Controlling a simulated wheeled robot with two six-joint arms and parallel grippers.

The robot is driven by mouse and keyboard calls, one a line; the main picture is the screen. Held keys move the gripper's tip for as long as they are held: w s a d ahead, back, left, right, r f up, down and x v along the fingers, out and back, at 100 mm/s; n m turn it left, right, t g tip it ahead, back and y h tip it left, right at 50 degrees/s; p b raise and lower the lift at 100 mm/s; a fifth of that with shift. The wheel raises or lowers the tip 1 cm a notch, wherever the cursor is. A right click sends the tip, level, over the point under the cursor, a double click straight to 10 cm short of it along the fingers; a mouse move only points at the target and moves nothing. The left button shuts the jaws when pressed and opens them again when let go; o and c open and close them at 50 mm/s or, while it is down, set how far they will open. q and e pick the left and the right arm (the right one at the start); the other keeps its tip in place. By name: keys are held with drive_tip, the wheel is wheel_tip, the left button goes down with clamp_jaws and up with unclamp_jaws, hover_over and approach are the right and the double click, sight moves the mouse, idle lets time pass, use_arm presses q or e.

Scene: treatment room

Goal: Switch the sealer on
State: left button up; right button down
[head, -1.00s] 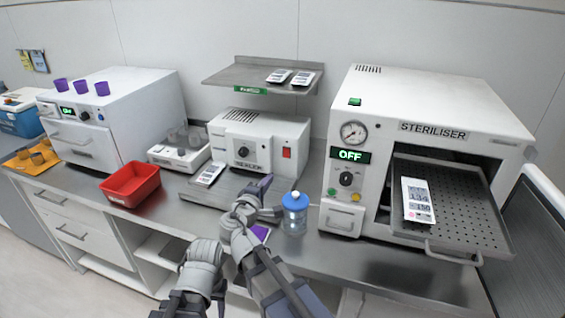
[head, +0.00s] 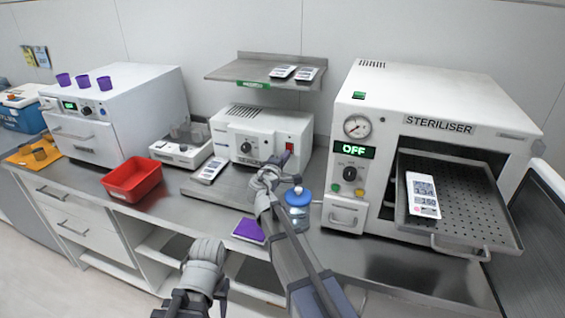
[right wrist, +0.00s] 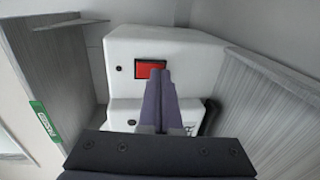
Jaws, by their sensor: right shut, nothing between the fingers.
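The sealer (head: 262,128) is a white box with a dark knob (head: 246,147) and a red switch (head: 289,146) on its front, standing under a wall shelf. My right gripper (head: 284,160) is just in front of the sealer's right side, close below the red switch. In the right wrist view the shut, empty fingers (right wrist: 157,80) point at the sealer (right wrist: 115,75), their tips at the lower edge of the red switch (right wrist: 150,65). I cannot tell whether they touch it. My left gripper is not in the head view; only a grey arm part shows at the bottom.
The steriliser (head: 440,90) stands right with its tray (head: 470,205) out and display reading OFF. A blue-capped bottle (head: 298,197) is partly behind my right arm. A purple pad (head: 249,231) and a red bin (head: 131,180) are on the counter. The shelf (head: 262,72) overhangs the sealer.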

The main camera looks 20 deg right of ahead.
drive_tip(key=shift+w+d, duration=0.1)
drive_tip(key=shift+w, duration=0.05)
drive_tip(key=shift+w+d+f, duration=0.1)
drive_tip(key=shift+w, duration=0.1)
drive_tip(key=v, duration=0.8)
drive_tip(key=shift+p, duration=0.4)
drive_tip(key=shift+s, duration=0.1)
